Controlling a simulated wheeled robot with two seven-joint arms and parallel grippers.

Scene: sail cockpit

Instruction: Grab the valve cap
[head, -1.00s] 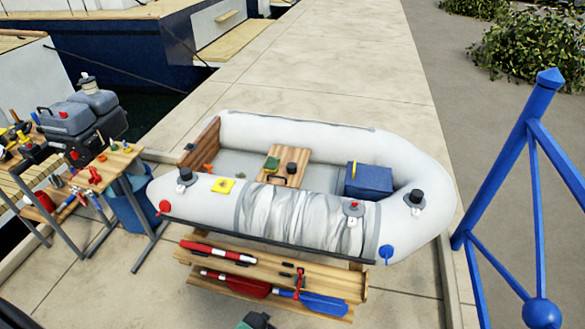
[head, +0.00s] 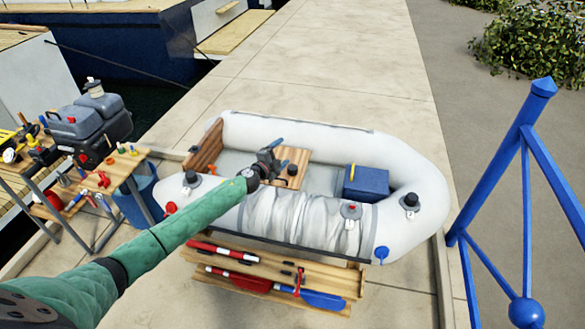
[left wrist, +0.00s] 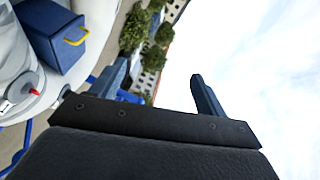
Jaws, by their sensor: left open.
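I cannot tell for certain which part is the valve cap. Dark round fittings sit on the inflatable boat's near tube, at the left (head: 191,181) and the right (head: 409,201). A grey fitting with a red top (head: 351,209) lies between them; it shows at the left edge of the left wrist view (left wrist: 20,92). My left gripper (head: 272,153) is above the boat's wooden thwart (head: 294,163), open and empty. Its spread fingers show against buildings and sky in the wrist view (left wrist: 158,88). The gripper and arm hide part of the thwart and near tube. My right gripper is not in view.
A blue box (head: 367,182) sits inside the boat. Paddles (head: 239,284) lie on the wooden rack below it. A tool bench (head: 118,170) stands at left, and a blue railing (head: 527,200) rises at right. The concrete dock behind is clear.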

